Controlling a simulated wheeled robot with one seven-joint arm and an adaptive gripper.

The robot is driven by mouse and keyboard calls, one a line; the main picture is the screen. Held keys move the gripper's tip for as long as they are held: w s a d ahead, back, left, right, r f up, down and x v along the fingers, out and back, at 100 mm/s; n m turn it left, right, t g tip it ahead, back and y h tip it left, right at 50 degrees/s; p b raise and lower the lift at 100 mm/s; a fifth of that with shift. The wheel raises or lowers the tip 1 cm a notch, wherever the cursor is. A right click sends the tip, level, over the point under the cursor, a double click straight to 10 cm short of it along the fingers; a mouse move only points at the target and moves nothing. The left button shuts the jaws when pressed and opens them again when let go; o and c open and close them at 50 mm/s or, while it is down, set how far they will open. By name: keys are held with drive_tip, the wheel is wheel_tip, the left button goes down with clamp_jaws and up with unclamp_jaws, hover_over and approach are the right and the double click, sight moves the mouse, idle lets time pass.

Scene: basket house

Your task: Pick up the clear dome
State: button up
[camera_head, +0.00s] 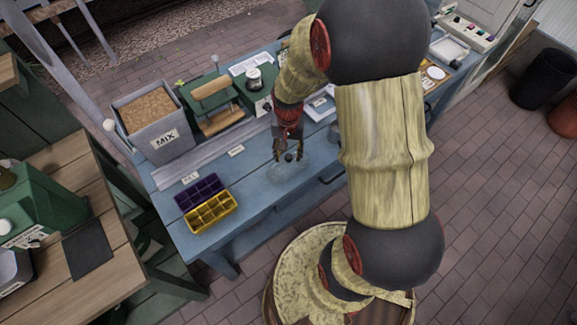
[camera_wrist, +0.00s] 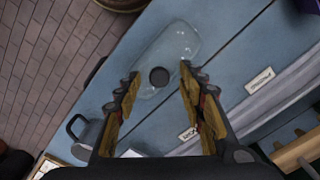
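The clear dome (camera_head: 283,172) stands on the blue bench and is nearly see-through, with a small dark knob on top. In the wrist view the dome (camera_wrist: 178,48) is a pale, glassy shape, and its round dark knob (camera_wrist: 159,77) shows between my fingertips. My gripper (camera_head: 288,154) points down over the dome. In the wrist view my gripper (camera_wrist: 159,74) is open, with a gap on each side of the knob and nothing held. I cannot tell how far the fingertips are above or around the knob.
The blue bench (camera_head: 262,200) has bare room around the dome. A purple and yellow divided tray (camera_head: 211,211) is at the front left, a grey MIX bin (camera_head: 165,142) at the back left.

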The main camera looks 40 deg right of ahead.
drive_tip(key=shift+f, duration=0.65)
drive_tip(key=shift+c, duration=0.8)
clamp_jaws()
